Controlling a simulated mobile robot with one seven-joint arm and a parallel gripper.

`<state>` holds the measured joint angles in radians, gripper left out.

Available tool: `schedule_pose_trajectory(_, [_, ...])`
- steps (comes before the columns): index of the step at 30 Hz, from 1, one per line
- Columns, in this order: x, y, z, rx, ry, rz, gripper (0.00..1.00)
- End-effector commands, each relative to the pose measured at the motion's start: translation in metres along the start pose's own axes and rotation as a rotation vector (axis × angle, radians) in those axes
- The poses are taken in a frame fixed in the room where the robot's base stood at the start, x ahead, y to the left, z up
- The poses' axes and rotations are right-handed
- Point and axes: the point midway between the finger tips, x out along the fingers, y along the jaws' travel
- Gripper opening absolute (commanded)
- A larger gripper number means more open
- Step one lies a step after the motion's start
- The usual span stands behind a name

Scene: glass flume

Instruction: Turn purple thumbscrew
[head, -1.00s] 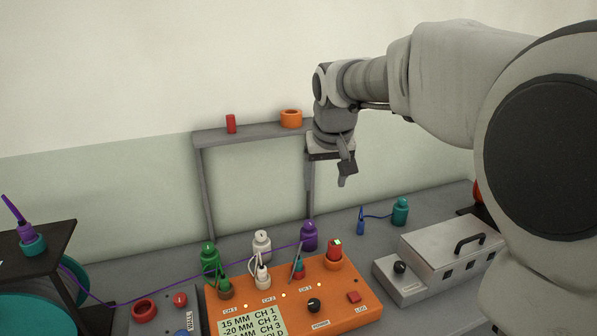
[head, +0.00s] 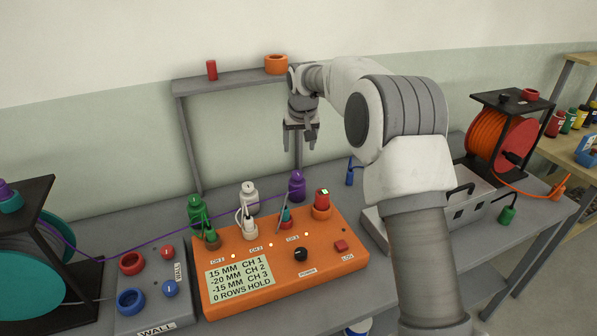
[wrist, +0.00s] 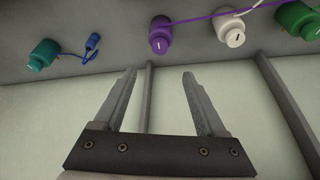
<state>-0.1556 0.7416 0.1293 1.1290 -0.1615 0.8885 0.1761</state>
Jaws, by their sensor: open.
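A purple thumbscrew, a bottle-shaped piece with a round cap (head: 296,186), stands behind the orange control box. In the wrist view the purple thumbscrew (wrist: 160,36) lies beyond my fingertips, roughly in line with the gap between them, with a pale mark on its cap. My gripper (head: 301,141) hangs above and apart from it, in front of the grey frame. The two fingers (wrist: 158,76) are spread with nothing between them. A purple cable passes by the thumbscrew.
A white piece (head: 248,196) and a green piece (head: 195,212) stand left of the thumbscrew. The orange control box (head: 334,266) is in front. A grey frame with a shelf (head: 240,77) stands behind. A blue plug (head: 349,176) is to the right.

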Motion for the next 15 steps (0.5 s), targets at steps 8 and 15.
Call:
schedule_pose_trajectory(8, [0.063,0.0,0.001,0.001,-0.003,0.0,0.73])
schedule_pose_trajectory(15, [0.109,0.0,0.001,0.001,-0.003,0.0,0.73])
